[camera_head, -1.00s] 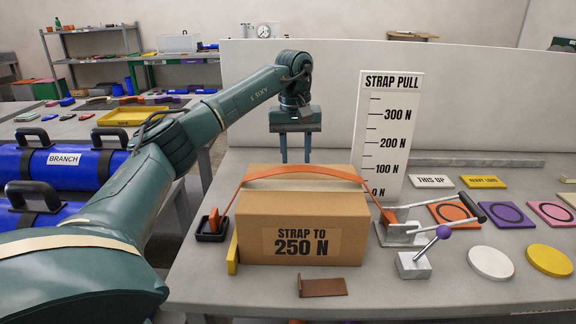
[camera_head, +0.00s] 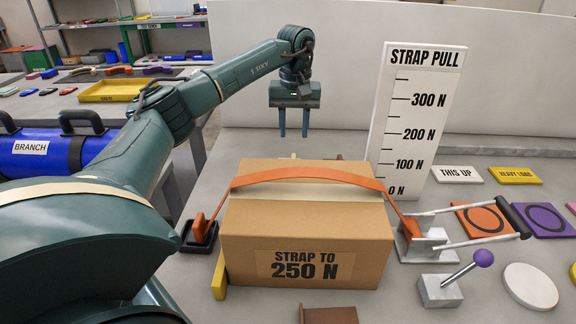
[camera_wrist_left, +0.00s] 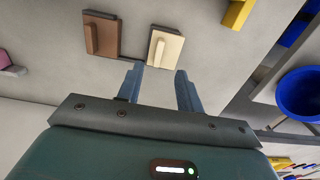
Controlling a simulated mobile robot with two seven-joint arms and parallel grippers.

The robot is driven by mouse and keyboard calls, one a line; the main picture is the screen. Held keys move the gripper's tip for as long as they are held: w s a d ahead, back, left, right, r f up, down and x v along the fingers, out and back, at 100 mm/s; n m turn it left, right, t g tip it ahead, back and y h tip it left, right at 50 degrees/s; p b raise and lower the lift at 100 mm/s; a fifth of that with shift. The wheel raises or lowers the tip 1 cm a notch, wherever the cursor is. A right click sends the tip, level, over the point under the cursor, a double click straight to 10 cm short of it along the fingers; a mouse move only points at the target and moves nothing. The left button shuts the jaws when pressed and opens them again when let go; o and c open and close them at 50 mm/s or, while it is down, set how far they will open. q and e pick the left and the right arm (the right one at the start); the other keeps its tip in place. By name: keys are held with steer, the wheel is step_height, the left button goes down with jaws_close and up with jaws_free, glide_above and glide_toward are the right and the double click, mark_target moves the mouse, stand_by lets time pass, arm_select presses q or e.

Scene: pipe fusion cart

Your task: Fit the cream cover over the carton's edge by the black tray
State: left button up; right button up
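The cream cover (camera_wrist_left: 166,48) lies on the table in the left wrist view, just beyond my left fingertips. In the head view only a small pale bit of it (camera_head: 292,156) shows behind the carton. The brown carton (camera_head: 240,235) stands under an orange strap, marked "STRAP TO 250 N". The black tray (camera_head: 196,240) sits at the carton's left, with the strap's orange end fitting in it. My left gripper (camera_head: 294,134) is open and empty, pointing down behind the carton; its fingers also show in the left wrist view (camera_wrist_left: 160,68). My right gripper is out of view.
A brown cover (camera_wrist_left: 102,35) lies beside the cream one. A yellow piece (camera_head: 220,277) stands at the carton's lower left edge, and another brown piece (camera_head: 328,314) lies in front. The strap lever (camera_head: 470,240) stands right of the carton; the strap pull board (camera_head: 415,125) stands behind.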

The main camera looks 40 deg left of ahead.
mark_target(294, 155)
arm_select(q)
step_height(294, 155, down, 9)
steer(key=shift+w+a+r, duration=0.15)
steer(key=shift+r, duration=0.05)
stand_by(0.3)
steer(key=shift+c, duration=0.4)
jaws_close()
